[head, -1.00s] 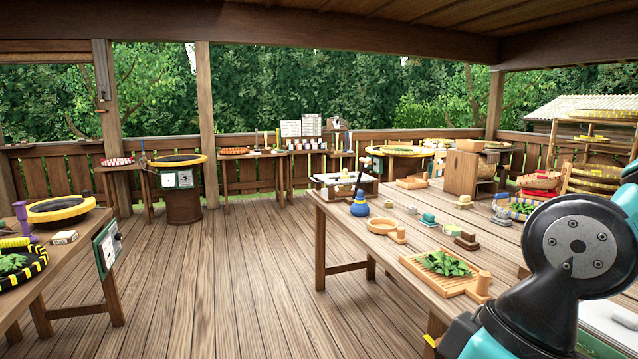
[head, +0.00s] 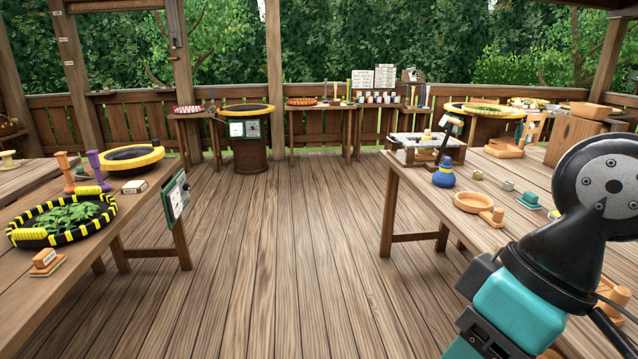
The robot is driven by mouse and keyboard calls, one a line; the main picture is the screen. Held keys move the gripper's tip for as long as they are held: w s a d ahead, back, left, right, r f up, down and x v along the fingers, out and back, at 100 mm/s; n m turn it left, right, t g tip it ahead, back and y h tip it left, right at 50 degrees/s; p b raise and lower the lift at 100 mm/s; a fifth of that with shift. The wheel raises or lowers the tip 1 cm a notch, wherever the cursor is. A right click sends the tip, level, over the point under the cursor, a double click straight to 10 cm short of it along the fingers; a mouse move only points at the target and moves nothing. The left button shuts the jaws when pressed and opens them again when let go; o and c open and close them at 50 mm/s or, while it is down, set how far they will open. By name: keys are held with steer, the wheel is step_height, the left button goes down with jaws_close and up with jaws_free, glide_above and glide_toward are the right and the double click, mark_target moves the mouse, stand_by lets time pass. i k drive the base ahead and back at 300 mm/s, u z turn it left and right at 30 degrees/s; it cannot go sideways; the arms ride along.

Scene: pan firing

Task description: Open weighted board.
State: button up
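I cannot tell for sure which thing is the weighted board. A pale framed board or tray (head: 425,148) with a small block and an upright dark-handled tool stands at the far end of the right table. A wooden box (head: 576,138) stands farther right, behind my arm's side. My arm fills the lower right of the head view. My gripper is not in view, so its state and anything in it are hidden.
The right table (head: 400,175) also bears a blue jar (head: 444,174) and a round wooden dish (head: 474,202). The left table (head: 135,205) holds a striped round tray of leaves (head: 22,222). Open plank floor (head: 270,270) lies between them. A drum stand (head: 250,155) is at the back.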

mark_target(401, 138)
steer(key=u, duration=0.3)
steer(key=i, duration=2.05)
steer(key=z, duration=0.35)
steer(key=i, duration=2.15)
steer(key=z, duration=0.45)
